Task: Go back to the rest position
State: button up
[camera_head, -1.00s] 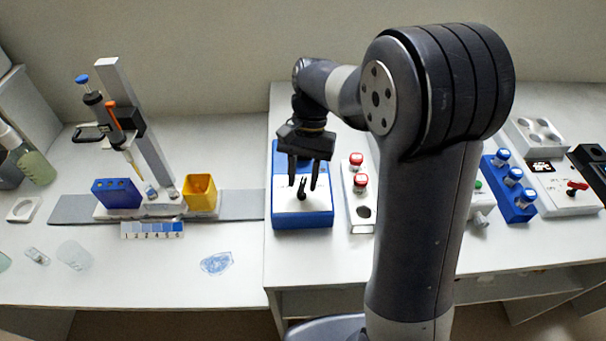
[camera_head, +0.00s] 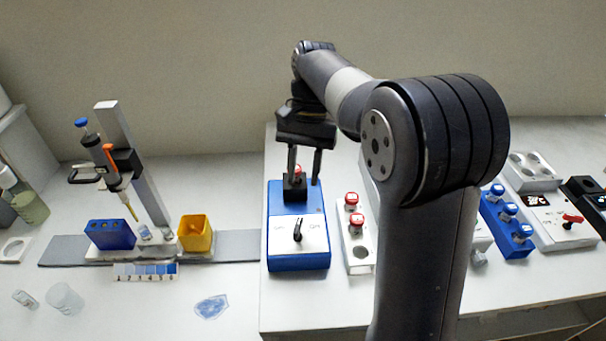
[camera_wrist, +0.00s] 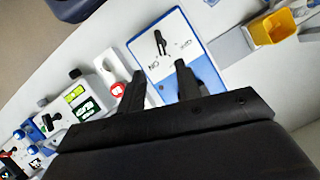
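My gripper (camera_head: 304,178) is open, its two dark fingers apart with nothing held between them. It hangs above the back of the blue device (camera_head: 300,262), which has a white front panel with a black lever. A red-capped vial (camera_head: 297,170) stands in a black holder (camera_head: 294,189) at the back of this device, below and behind the fingers in the head view; whether they touch it cannot be told. In the wrist view the open gripper (camera_wrist: 160,78) shows in front of the blue device (camera_wrist: 166,48).
Right of the device stands a white rack (camera_head: 359,258) with red-capped vials. Further right are a blue rack (camera_head: 507,222) and a white instrument (camera_head: 560,230). On the left are a pipette stand (camera_head: 140,170), a blue block (camera_head: 110,235) and a yellow bin (camera_head: 195,236). Air above the bench is free.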

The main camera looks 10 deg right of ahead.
aim_at(298, 225)
jog(key=x, duration=1.1)
dwell(0.3)
